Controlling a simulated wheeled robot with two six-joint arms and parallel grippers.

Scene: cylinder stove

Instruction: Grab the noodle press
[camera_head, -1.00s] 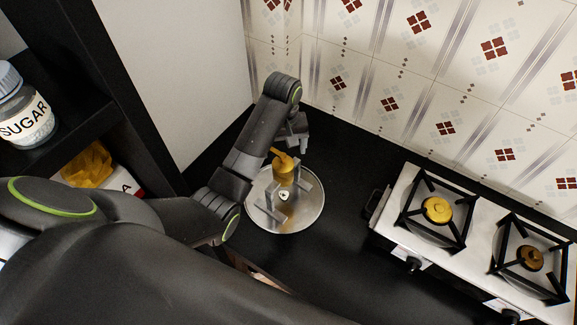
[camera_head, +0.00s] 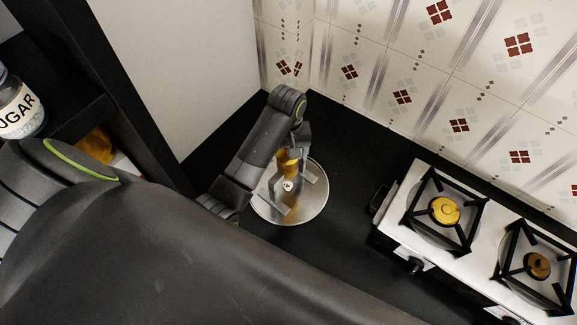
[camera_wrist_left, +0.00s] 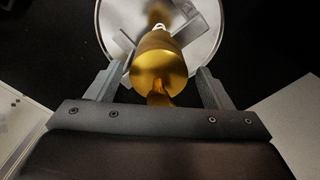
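The noodle press, a gold cylinder (camera_head: 288,160), stands on a round shiny metal tray (camera_head: 312,206) in the head view. My left gripper (camera_head: 297,185) is down over the tray, right at the press, and partly hides it. In the left wrist view the gold press (camera_wrist_left: 158,64) sits between the two fingers of my left gripper (camera_wrist_left: 156,88). The fingers are spread, with a dark gap on each side of the gold body, so the gripper is open around it. The lower part of the press is hard to make out against the tray. My right gripper is not in view.
A white gas stove (camera_head: 397,226) with black grates stands to the right of the tray. A tiled wall (camera_head: 400,60) runs behind. A dark shelf with a sugar jar (camera_head: 20,108) is at the left. The black counter (camera_head: 345,150) is clear between tray and stove.

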